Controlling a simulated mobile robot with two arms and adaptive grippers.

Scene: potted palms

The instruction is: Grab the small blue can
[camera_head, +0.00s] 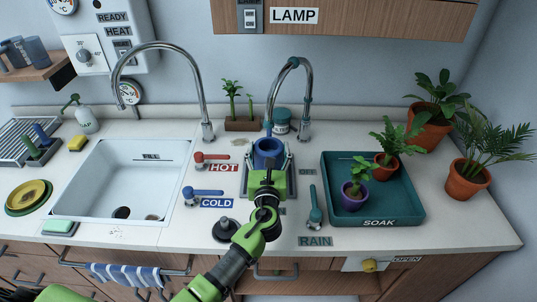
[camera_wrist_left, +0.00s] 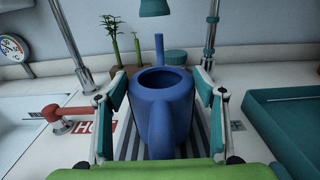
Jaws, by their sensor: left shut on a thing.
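The small blue can (camera_head: 267,150) stands upright on a grey striped drain plate below the right-hand faucet. In the left wrist view the can (camera_wrist_left: 163,110) fills the middle, with its handle facing me and its thin spout pointing up behind. My left gripper (camera_head: 268,162) is around the can, one finger on each side, and is shut on it. The fingers also show in the left wrist view (camera_wrist_left: 160,92). The can's lower part is hidden by the gripper in the head view. My right gripper is not in view.
The curved faucet (camera_head: 303,100) rises just behind the can, its teal head above it. The teal SOAK tray (camera_head: 400,212) with potted plants is to the right. The red HOT lever (camera_head: 212,157), blue COLD lever (camera_head: 205,192) and white sink (camera_head: 120,175) are to the left.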

